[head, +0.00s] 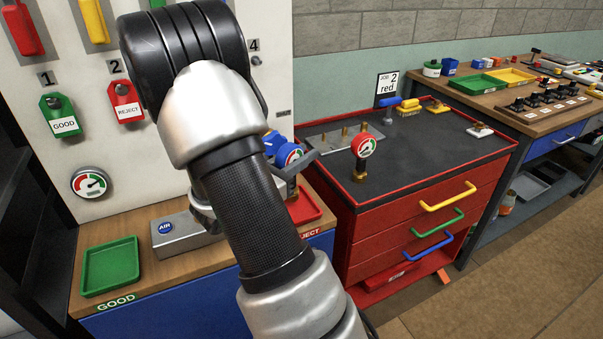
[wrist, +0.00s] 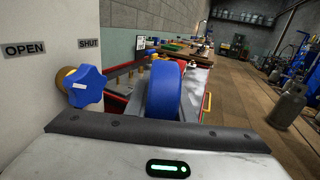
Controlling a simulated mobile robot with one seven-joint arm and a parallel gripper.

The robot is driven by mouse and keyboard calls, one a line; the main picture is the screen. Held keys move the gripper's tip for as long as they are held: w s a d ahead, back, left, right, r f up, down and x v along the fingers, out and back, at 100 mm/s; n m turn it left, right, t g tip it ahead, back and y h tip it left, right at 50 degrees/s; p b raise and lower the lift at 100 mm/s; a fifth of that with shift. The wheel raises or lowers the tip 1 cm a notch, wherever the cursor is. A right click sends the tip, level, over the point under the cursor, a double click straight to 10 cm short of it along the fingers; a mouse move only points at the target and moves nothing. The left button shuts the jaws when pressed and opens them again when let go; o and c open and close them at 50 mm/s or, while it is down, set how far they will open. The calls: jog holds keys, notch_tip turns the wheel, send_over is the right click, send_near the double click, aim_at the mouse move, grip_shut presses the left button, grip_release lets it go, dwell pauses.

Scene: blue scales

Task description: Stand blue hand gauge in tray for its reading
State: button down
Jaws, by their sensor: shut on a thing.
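The blue hand gauge (head: 289,154) shows its round dial beside my forearm in the head view; its blue back (wrist: 164,92) fills the middle of the wrist view. My gripper (head: 298,166) is shut on it and holds it above the bench, over the side of the red tray (head: 308,212) marked REJECT. My arm hides part of the gauge, the gripper and that tray. A green tray (head: 110,266) marked GOOD lies empty at the bench's left end.
A blue star knob (wrist: 82,86) juts from the panel close left of the gauge. The grey AIR block (head: 183,233) stands between the trays. A red gauge (head: 365,148) stands on the red tool cart (head: 430,152) at right, whose middle top is clear.

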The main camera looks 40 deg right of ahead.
jog(key=shift+f+b, duration=0.4)
jog(key=shift+f, duration=1.4)
jog(key=shift+f, duration=0.2)
jog(key=c, duration=1.5)
grip_release()
jog(key=shift+r, duration=0.1)
jog(key=a, duration=0.4)
jog(key=s+a, duration=0.1)
jog(key=a, duration=0.3)
jog(key=s+a+p, duration=0.1)
jog(key=a, duration=0.2)
jog(key=shift+a+r, duration=0.1)
jog(key=shift+a, duration=0.3)
